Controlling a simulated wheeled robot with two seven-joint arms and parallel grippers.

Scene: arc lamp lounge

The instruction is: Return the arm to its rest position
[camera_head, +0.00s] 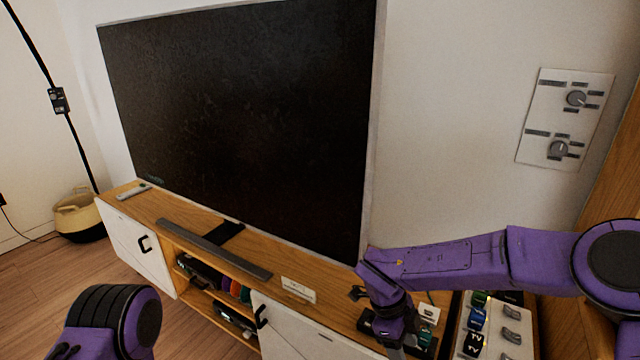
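My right arm comes in from the right edge and reaches across to the TV stand's right end. Its gripper (398,345) hangs downward at the bottom of the view, in front of small dark items on the stand. Its fingertips are too cut off and small to tell open from shut, and I see no object clearly held. Only a rounded purple and black piece of my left arm shows at lower left. The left gripper is outside the view.
A large dark TV (240,120) stands on the wooden TV stand (190,212), with a soundbar (213,248) in front. A panel of switches (485,328) lies right of my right gripper. A wall panel with two knobs (566,118) is at upper right. Open floor lies at left.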

